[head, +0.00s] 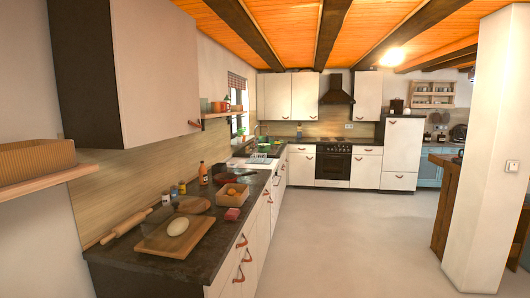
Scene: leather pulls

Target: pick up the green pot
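No green pot shows clearly. On the small wall shelf (222,114) by the window, a small yellowish-green item (205,105) stands left of a red pot (218,107); it is too small to tell whether it is the green pot. A green plant shows just right of the red pot. A dark brown pot (396,106) stands on top of the tall white cabinet at the back. Neither of my grippers is in view.
The dark left counter (218,222) holds a cutting board (160,239) with dough, a rolling pin (127,223), an orange bottle (203,174) and a basket (232,194). A white pillar (480,160) stands at right. The floor (330,235) between is clear.

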